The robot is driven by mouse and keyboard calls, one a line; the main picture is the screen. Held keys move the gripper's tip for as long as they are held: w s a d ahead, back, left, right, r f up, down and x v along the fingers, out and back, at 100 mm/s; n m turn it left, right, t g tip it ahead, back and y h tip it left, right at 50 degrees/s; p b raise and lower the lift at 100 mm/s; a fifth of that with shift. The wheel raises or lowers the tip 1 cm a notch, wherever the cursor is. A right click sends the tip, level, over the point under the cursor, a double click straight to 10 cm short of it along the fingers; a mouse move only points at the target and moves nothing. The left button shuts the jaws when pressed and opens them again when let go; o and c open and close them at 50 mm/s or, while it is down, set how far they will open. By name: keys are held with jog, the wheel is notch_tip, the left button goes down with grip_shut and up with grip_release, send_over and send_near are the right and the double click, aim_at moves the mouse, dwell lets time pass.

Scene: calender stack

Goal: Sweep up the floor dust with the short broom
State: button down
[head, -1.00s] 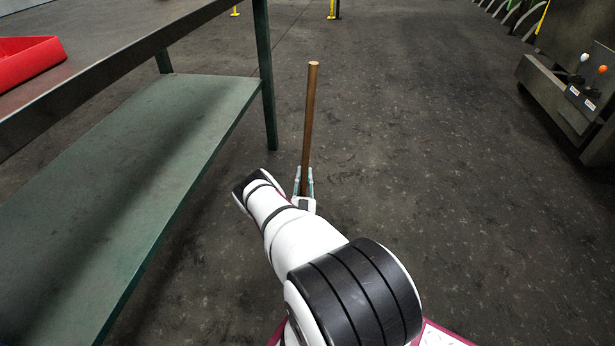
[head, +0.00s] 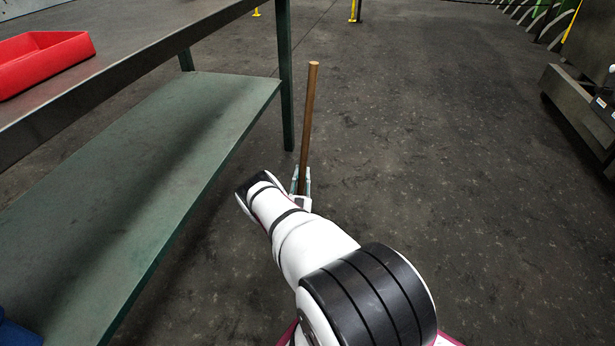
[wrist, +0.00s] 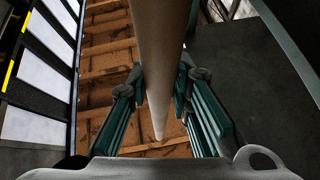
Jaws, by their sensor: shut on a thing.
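The short broom's wooden handle (head: 309,120) stands nearly upright in the head view, just right of the table leg. My gripper (head: 301,182) is shut on the handle. In the wrist view the broom handle (wrist: 160,60) runs between the two fingers of my gripper (wrist: 160,92). The broom's head is hidden in both views, behind my arm in the head view. The dark floor (head: 420,170) carries many pale flecks and scuffs; I cannot tell which of them are dust.
A green-legged workbench with a lower shelf (head: 150,150) stands close on the left of my arm. A red bin (head: 45,62) sits on its top. A dark machine (head: 585,95) stands at the right edge. The floor between is open.

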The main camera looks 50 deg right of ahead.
jog(key=shift+w+a+r, duration=0.1)
jog(key=shift+w, duration=0.25)
jog(key=shift+s+d, duration=1.75)
jog(key=shift+s, duration=2.45)
jog(key=shift+s+d, duration=1.7)
jog(key=shift+s, duration=2.45)
jog(key=shift+w+a+f, duration=0.1)
jog(key=shift+w+a, duration=1.05)
jog(key=shift+w, duration=1.65)
jog(key=shift+w+a+f, duration=0.1)
jog(key=shift+w+a, duration=1.1)
jog(key=shift+w, duration=1.55)
jog(key=shift+w+a+f, duration=0.1)
jog(key=shift+w+a, duration=1.05)
jog(key=shift+w, duration=1.65)
jog(key=shift+r+p, duration=2.45)
jog(key=shift+r, duration=0.65)
